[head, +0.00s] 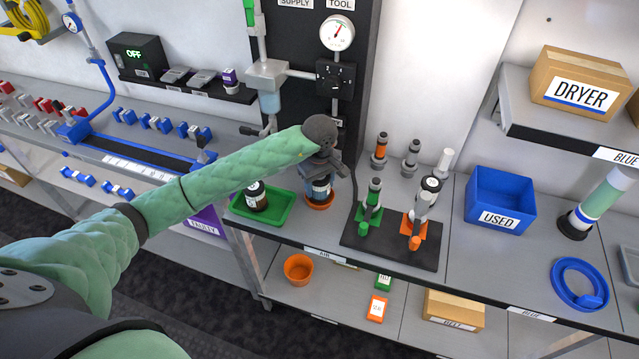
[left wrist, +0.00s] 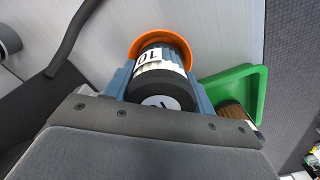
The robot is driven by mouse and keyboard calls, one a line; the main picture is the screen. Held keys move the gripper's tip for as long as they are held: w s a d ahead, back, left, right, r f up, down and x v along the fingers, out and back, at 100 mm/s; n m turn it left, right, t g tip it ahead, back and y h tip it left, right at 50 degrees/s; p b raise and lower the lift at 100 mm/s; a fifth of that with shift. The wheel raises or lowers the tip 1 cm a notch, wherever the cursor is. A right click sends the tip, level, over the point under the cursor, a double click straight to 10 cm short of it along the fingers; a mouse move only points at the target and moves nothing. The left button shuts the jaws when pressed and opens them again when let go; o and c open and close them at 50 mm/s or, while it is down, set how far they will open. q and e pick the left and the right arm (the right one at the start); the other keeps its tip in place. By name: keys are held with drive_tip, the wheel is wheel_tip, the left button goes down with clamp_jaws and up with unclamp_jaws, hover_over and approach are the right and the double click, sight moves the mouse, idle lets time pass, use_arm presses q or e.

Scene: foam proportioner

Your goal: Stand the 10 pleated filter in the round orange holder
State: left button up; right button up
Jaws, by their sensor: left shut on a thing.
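The pleated filter (head: 320,188) is a dark cylinder with a white label, and it stands upright at the round orange holder (head: 319,205) on the bench. My left gripper (head: 322,175) is shut on the filter from above. In the left wrist view the filter (left wrist: 160,65) sits between the fingers, its label partly reading "10". The orange holder's rim (left wrist: 160,38) curves around the filter's far end there. Whether the filter rests on the holder's floor is hidden. My right gripper is not in view.
A green tray (head: 284,214) with another dark filter (head: 256,196) stands just left of the holder. A dark stand with green and orange nozzles (head: 395,238) is close on the right. A blue USED bin (head: 500,205) is farther right. An orange cup (head: 298,268) sits on the lower shelf.

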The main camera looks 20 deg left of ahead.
use_arm(q)
drive_tip(key=shift+f, duration=0.55)
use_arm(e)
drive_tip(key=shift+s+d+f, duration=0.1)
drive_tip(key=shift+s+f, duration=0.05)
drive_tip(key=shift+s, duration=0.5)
use_arm(q)
drive_tip(key=shift+f, duration=0.15)
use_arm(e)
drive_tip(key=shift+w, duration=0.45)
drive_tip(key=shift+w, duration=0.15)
use_arm(q)
drive_tip(key=shift+f+b, duration=0.15)
drive_tip(key=shift+b, duration=0.25)
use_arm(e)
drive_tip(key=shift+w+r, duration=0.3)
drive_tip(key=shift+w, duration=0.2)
use_arm(q)
drive_tip(key=shift+s+f, duration=0.1)
drive_tip(key=shift+f, duration=0.1)
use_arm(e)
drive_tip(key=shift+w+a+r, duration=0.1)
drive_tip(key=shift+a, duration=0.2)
